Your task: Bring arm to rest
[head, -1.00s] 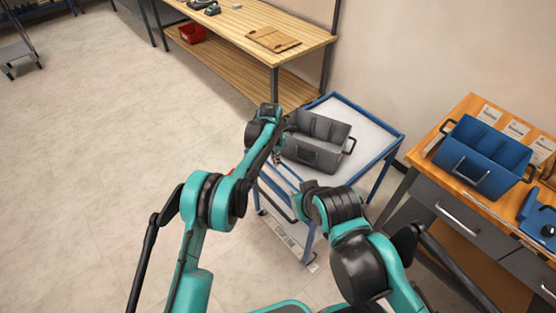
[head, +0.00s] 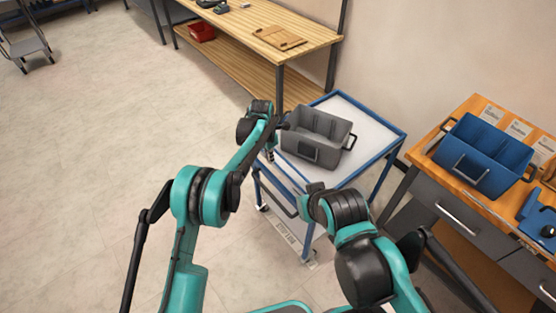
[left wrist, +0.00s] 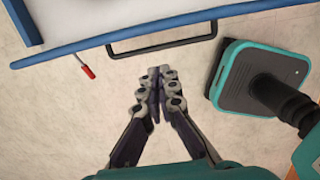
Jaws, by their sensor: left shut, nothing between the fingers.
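My left arm (head: 202,195) reaches forward from the lower left of the head view. Its gripper (head: 270,154) points down at the near left edge of the blue-framed cart. In the left wrist view my left gripper (left wrist: 156,78) has its fingertips together, with nothing between them, above the floor beside the cart's black handle (left wrist: 162,38). My right arm (head: 348,230) is folded in front of the cart, and its fingers do not show. The grey crate (head: 318,138) stands on the cart, just right of the left gripper and apart from it.
The blue-framed cart (head: 368,128) is close to both arms. A workbench (head: 478,196) with a blue crate (head: 482,155) stands at right. A wooden bench (head: 245,32) stands behind. A red-handled item (left wrist: 86,71) shows at the cart edge. Floor (head: 85,130) at left is clear.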

